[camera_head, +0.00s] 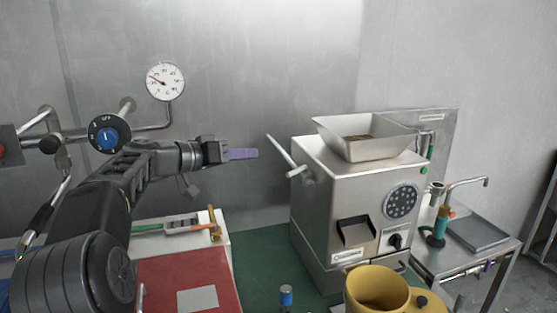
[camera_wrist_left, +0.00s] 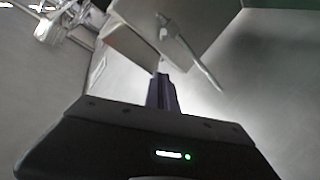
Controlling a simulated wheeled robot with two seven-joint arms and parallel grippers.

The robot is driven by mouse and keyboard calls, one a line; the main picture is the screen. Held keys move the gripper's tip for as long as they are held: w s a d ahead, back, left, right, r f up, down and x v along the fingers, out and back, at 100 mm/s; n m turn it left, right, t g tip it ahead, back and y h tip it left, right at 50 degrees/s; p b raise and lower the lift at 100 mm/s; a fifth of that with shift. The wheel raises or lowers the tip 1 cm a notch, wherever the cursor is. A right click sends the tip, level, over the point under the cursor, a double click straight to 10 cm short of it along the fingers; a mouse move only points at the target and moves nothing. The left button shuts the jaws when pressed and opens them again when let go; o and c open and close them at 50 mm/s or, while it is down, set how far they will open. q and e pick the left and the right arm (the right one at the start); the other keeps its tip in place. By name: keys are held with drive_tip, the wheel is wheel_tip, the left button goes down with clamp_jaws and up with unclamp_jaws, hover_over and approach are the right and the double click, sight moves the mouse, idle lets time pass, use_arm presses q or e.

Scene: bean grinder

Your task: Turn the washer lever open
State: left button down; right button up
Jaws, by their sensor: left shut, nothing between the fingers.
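A pale metal lever (camera_head: 281,152), the likeliest washer lever, sticks up and to the left from a pivot on the left side of the steel grinder (camera_head: 330,200). The lever also shows in the left wrist view (camera_wrist_left: 203,68), ahead of the fingers and to their right. My left gripper (camera_head: 256,153) has purple fingers, shut and empty, pointing right towards the lever. A small gap shows between fingertips and lever in the head view. The fingers show in the left wrist view (camera_wrist_left: 161,92) too. My right gripper is not in view.
A hopper (camera_head: 365,148) tops the grinder. A yellow container (camera_head: 377,290) stands in front. A red panel (camera_head: 160,275) and green surface (camera_head: 255,250) lie below.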

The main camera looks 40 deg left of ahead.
use_arm(q)
drive_tip(key=shift+s+a+r+n, duration=0.1)
drive_tip(key=shift+s+n, duration=0.05)
drive_tip(key=shift+n, duration=0.75)
drive_tip(key=p, duration=0.5)
hover_over(295, 172)
drive_tip(key=s+a, duration=0.2)
drive_tip(key=a, duration=0.2)
drive_tip(key=f, duration=0.3)
drive_tip(key=d+f, duration=0.1)
drive_tip(key=f, duration=0.1)
drive_tip(key=shift+d+f, duration=0.15)
drive_tip(key=shift+d, duration=0.2)
drive_tip(key=shift+s, duration=0.1)
